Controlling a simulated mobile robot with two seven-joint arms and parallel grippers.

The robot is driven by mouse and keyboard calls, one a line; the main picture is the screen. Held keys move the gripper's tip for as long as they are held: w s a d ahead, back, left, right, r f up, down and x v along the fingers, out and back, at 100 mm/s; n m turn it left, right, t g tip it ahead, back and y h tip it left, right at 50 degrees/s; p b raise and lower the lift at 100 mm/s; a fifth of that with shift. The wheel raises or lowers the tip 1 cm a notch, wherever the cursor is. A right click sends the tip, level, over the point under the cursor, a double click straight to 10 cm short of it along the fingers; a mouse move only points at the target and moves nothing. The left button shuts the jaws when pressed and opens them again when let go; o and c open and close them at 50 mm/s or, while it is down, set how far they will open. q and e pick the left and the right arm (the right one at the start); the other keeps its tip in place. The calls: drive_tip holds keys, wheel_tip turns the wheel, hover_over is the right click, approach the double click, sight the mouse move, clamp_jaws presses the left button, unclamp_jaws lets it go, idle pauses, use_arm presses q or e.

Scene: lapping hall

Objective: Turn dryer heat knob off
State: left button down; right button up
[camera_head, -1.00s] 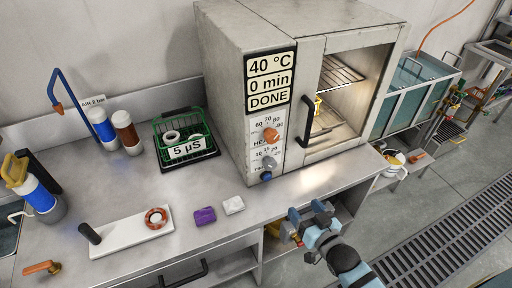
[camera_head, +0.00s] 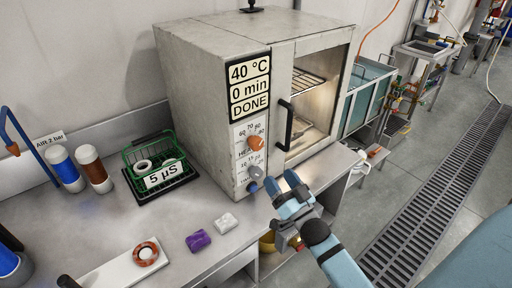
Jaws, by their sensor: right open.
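The dryer (camera_head: 205,85) is a grey metal box on the bench, with a display (camera_head: 250,88) reading 40 °C, 0 min, DONE. Its orange heat knob (camera_head: 255,143) sits below a scale of numbers on the front panel. I cannot tell exactly where the knob points. A grey knob (camera_head: 256,172) with its own scale is below it, then a blue button (camera_head: 252,186). My right gripper (camera_head: 285,189) is open and empty, to the lower right of the heat knob and apart from it. It appears in front of the panel's lower end. My left gripper is out of view.
A black handle (camera_head: 285,125) stands out right of the panel. A green basket (camera_head: 152,162) marked 5 µS, a purple block (camera_head: 197,240) and a white block (camera_head: 226,221) are on the bench (camera_head: 185,212). A floor grate (camera_head: 425,200) runs at the right.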

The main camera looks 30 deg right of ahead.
sight(259, 147)
drive_tip(key=p+x, duration=0.1)
drive_tip(key=x, duration=1.1)
drive_tip(key=shift+f, duration=0.1)
drive_tip(key=c, duration=0.9)
